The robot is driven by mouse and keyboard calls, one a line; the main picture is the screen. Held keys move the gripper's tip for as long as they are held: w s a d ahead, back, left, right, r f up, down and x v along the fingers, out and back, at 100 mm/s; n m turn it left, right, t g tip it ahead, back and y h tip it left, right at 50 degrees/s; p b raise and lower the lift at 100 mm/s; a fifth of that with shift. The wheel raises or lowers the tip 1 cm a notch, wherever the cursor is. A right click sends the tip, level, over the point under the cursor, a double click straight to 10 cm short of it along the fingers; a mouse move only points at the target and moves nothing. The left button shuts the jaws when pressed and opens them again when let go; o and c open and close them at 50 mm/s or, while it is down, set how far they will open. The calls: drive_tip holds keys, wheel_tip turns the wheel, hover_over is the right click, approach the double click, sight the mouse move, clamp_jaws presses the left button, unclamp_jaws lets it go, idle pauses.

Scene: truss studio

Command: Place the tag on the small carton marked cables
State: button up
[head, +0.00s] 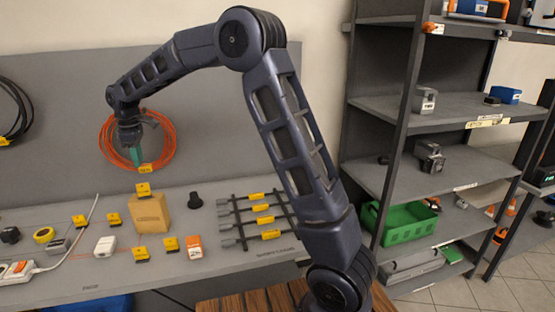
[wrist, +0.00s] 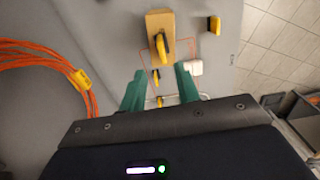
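The small brown carton (head: 152,214) stands on the grey bench; its marking is too small to read. A yellow tag (head: 143,189) with dark lettering is at the carton's top and appears to rest on it. In the wrist view the carton (wrist: 157,20) is at the top, with the yellow tag (wrist: 162,46) overlapping it. My gripper (head: 138,160) hangs above the carton and tag, apart from them. Its green fingers (wrist: 160,84) are spread in the wrist view, with nothing held between them.
Several other yellow tags (head: 141,253) lie around the carton. A white box (head: 105,246), an orange and white box (head: 194,247) and a black knob-like piece (head: 195,200) are nearby. A rack with yellow labels (head: 264,220) lies right. An orange cable coil (head: 166,132) hangs behind.

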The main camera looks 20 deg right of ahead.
drive_tip(key=s+d+r+m+t, duration=0.1)
drive_tip(key=s+d+r+m, duration=0.2)
drive_tip(key=d, duration=0.8)
drive_tip(key=s+d+r+m+t, duration=0.1)
drive_tip(key=s+d+r+m, duration=0.2)
drive_tip(key=d, duration=0.7)
drive_tip(key=s+d+r+m, duration=0.2)
drive_tip(key=d+r+m, duration=0.15)
drive_tip(key=d, duration=0.75)
drive_tip(key=s+d+f+m+t, duration=0.1)
drive_tip(key=s+d+m, duration=0.3)
drive_tip(key=s+d, duration=0.5)
drive_tip(key=s+d+f+m+t, duration=0.1)
drive_tip(key=s+d+f+m, duration=0.3)
drive_tip(key=s+d, duration=0.5)
drive_tip(key=shift+s+t, duration=0.3)
drive_tip(key=shift+s, duration=0.8)
